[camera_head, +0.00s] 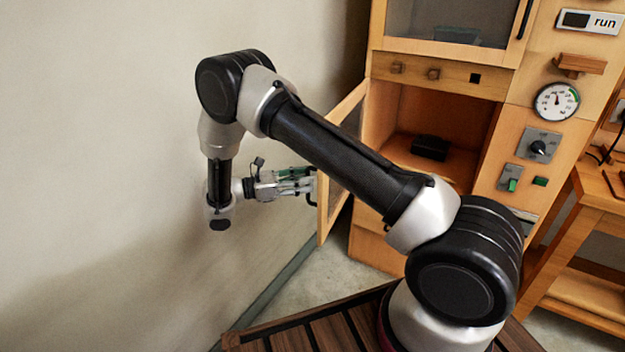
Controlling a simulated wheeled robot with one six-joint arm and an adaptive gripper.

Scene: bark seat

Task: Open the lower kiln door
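The opening shows a wooden interior with a dark block (430,147) inside. My gripper (308,184) is at the door's free edge, on its outer side, with its fingertips by a dark handle (311,197). The fingers are small and overlap the handle, so their grip on it is unclear. My arm hides part of the door and the lower opening.
The upper kiln door (455,22) is closed above the opening. A control panel with a gauge (556,101), a knob (538,147) and a run sign (590,21) is on the right. A wooden table (590,215) stands far right. A bare wall (110,130) bounds the left.

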